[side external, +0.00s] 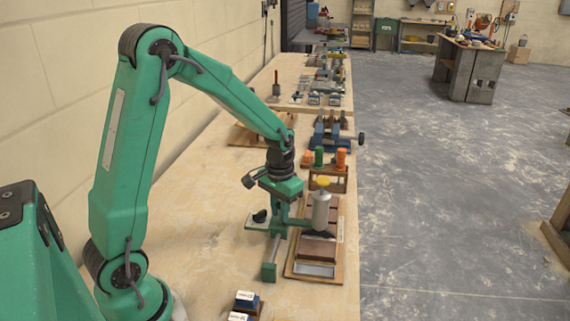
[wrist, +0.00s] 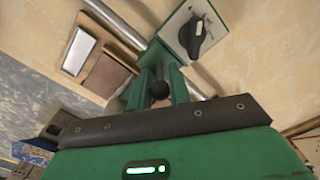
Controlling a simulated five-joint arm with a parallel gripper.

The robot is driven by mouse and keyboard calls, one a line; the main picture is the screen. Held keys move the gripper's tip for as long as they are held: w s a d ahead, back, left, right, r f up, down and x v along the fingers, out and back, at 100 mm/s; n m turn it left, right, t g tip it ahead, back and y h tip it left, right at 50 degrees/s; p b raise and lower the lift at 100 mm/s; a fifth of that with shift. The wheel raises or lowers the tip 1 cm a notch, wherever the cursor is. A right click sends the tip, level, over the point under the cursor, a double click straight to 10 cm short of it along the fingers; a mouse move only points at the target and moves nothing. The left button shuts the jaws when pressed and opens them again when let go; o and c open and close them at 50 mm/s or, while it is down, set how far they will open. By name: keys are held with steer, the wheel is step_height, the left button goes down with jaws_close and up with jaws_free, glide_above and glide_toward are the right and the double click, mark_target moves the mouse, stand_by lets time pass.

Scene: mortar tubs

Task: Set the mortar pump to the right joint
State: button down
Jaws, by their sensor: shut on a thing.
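A grey cylinder with a yellow top (side external: 321,210), seemingly the mortar pump, stands upright over a wooden board (side external: 301,268) with brown bricks (side external: 318,248). A green arm seems to join it to a green stand with a rail (side external: 273,250). My gripper (side external: 281,217) is low over this stand, left of the cylinder. In the wrist view its green fingers (wrist: 162,88) are shut around a black ball-shaped knob (wrist: 159,90). What the knob is fixed to is hidden. A black dial on a pale plate (wrist: 195,36) is close by; it also shows in the side view (side external: 261,215).
A wooden rack with green and orange bottles (side external: 329,162) stands behind the board, with a blue clamp-like tool (side external: 331,134) beyond. Small blue-and-white boxes (side external: 244,301) lie at the front. The bench's left half (side external: 200,220) is clear; its right edge drops to the floor.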

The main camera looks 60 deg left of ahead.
steer(key=w+a, duration=0.8)
steer(key=w, duration=0.1)
steer(key=shift+a, duration=0.4)
steer(key=shift+r, duration=0.1)
steer(key=c, duration=1.3)
jaws_free()
steer(key=shift+c, duration=0.2)
step_height(320, 180, up, 8)
steer(key=shift+s+d, duration=0.1)
